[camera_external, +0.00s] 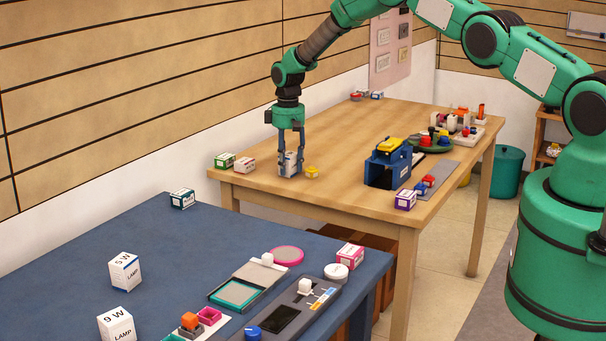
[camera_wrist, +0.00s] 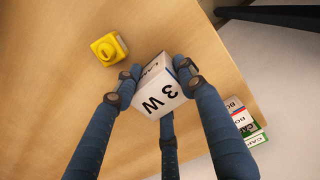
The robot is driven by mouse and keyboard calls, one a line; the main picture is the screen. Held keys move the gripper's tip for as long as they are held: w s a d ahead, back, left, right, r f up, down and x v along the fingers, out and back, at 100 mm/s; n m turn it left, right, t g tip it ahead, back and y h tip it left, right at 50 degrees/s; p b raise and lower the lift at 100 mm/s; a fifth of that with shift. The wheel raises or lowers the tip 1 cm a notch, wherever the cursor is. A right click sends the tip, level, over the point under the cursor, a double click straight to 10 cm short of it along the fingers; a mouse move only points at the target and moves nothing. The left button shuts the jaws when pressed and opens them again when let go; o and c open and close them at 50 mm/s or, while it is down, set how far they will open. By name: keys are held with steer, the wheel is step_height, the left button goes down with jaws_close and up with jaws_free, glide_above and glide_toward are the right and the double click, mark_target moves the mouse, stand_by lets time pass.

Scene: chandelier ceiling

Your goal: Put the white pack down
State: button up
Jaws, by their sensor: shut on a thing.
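The white pack (camera_external: 287,163) is a small white box in my gripper, at the near left part of the wooden table (camera_external: 340,120). In the wrist view the white pack (camera_wrist: 157,97) shows "3 W" on its face. My gripper (camera_external: 290,160) points down and is shut on the pack, with blue fingers around it. The wrist view shows the fingers (camera_wrist: 160,88) against its sides. The pack is at or just above the tabletop; I cannot tell whether its underside touches.
A yellow knobbed block (camera_external: 311,172) stands just right of the pack. Small boxes (camera_external: 244,164) stand to the left near the table's edge. A blue holder (camera_external: 388,163) stands farther right. Two white lamp boxes (camera_external: 124,271) are on the blue table (camera_external: 75,260). Bare wood lies behind my gripper.

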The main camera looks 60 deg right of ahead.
mark_target(288, 154)
stand_by(0.3)
steer(key=o, duration=1.2)
steer(key=shift+f, duration=0.15)
steer(key=shift+c, duration=0.2)
step_height(288, 154, up, 12)
steer(key=shift+r, duration=0.2)
